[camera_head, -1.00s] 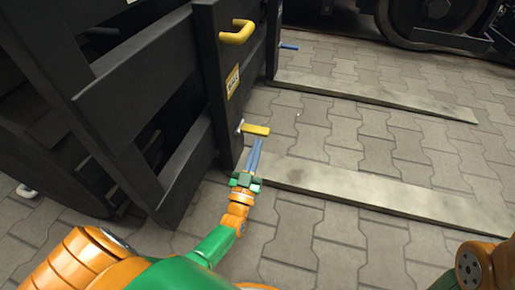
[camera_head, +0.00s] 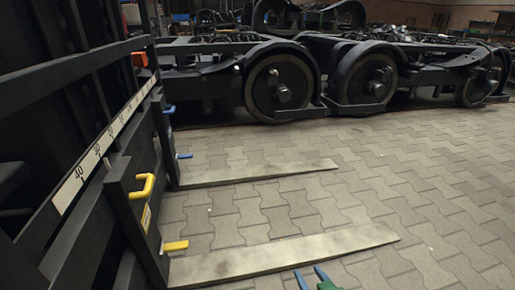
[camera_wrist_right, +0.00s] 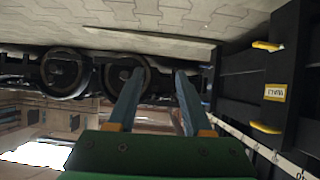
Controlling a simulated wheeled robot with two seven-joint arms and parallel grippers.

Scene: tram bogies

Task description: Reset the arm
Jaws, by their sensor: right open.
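The rest of the right arm is out of the head view. My left gripper is not in view. A dark forklift-like frame (camera_head: 128,205) stands at left, with a yellow handle (camera_head: 144,186) and a yellow lever (camera_head: 176,246). The right gripper is to the right of the lever, apart from it.
Two flat fork bars, a near one (camera_head: 285,254) and a far one (camera_head: 258,173), lie low over the paving. A blue lever (camera_head: 184,156) is beside the far bar. Dark wheeled bogies (camera_head: 365,80) stand at the back. Open paving (camera_head: 440,190) lies at right.

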